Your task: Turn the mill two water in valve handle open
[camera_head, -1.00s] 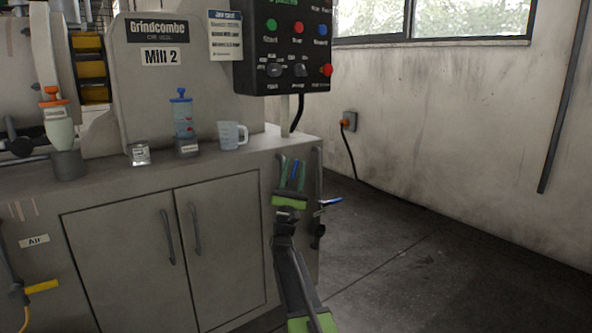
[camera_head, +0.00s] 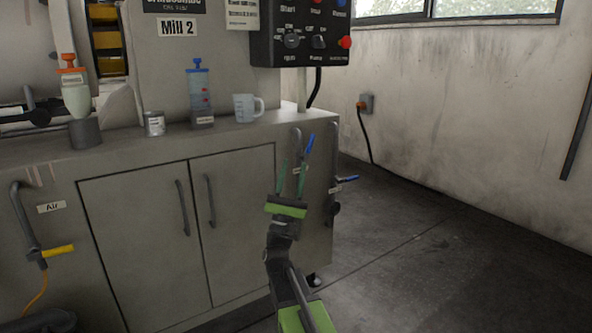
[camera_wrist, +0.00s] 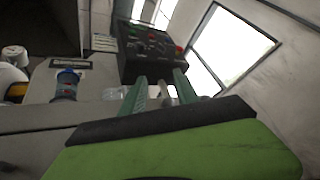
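Two blue valve handles are at the right corner of the Mill 2 cabinet, on grey pipes. The left handle (camera_head: 309,143) points upward. The right handle (camera_head: 347,179) sticks out sideways to the right. Small white tags by them are too small to read, so I cannot tell which is water in. My gripper (camera_head: 292,164) has its two green fingers apart, pointing up, in front of the left pipe and just below and left of the upright handle. I see no contact. The wrist view shows the fingers (camera_wrist: 158,86) apart with nothing clearly held; the handles are not clear there.
The grey cabinet (camera_head: 240,185) has two doors. On its top stand a mug (camera_head: 248,107), a blue-capped cylinder (camera_head: 201,95), a tin (camera_head: 154,123) and an orange-capped container (camera_head: 75,92). A control box (camera_head: 300,42) hangs above. Open floor (camera_head: 420,235) lies to the right.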

